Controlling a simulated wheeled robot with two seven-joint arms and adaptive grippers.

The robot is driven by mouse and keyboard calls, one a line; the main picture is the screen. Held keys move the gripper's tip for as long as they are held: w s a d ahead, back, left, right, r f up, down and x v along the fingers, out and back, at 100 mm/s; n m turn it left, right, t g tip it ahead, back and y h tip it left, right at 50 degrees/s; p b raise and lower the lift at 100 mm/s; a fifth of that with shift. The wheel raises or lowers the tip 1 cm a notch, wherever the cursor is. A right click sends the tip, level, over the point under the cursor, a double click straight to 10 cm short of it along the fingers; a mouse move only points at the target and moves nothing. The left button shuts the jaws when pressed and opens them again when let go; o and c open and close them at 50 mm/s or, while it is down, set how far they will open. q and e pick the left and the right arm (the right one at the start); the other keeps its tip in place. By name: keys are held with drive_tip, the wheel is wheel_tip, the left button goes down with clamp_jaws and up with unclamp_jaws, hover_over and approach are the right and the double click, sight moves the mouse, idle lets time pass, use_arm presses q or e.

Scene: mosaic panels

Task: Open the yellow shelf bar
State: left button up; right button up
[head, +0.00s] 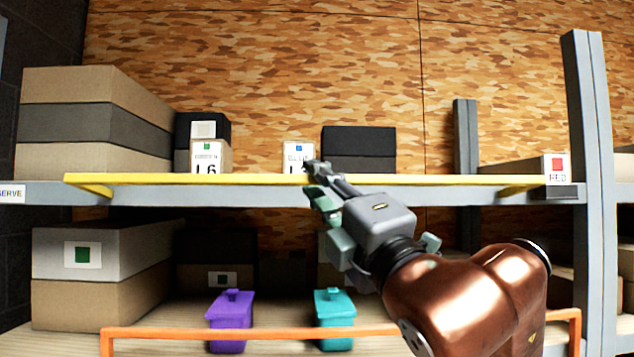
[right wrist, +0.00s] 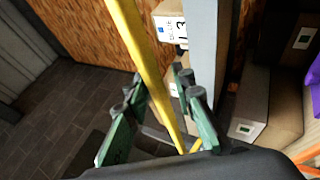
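The yellow shelf bar (head: 200,180) runs level along the front of the upper shelf in the head view, with short bent ends at left and right. In the right wrist view the yellow bar (right wrist: 150,70) passes between the two green fingers of my right gripper (right wrist: 160,80). The fingers stand apart with gaps beside the bar, so they look open around it. Whether either finger touches the bar cannot be told. My left gripper is not in view.
An orange bar (head: 250,332) fronts the lower shelf, with a purple bin (head: 230,322) and a teal bin (head: 334,320) behind it. Boxes (head: 90,120) and label cards (head: 206,157) stand behind the yellow bar. A grey post (head: 590,180) rises at the right.

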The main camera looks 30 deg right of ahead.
drive_tip(key=shift+o, duration=0.7)
drive_tip(key=shift+w+f, duration=0.1)
drive_tip(key=shift+w, duration=0.1)
drive_tip(key=shift+s, duration=0.15)
drive_tip(key=shift+s, duration=0.25)
drive_tip(key=v, duration=1.1)
drive_tip(key=shift+s+f, duration=0.2)
drive_tip(key=shift+a, duration=0.1)
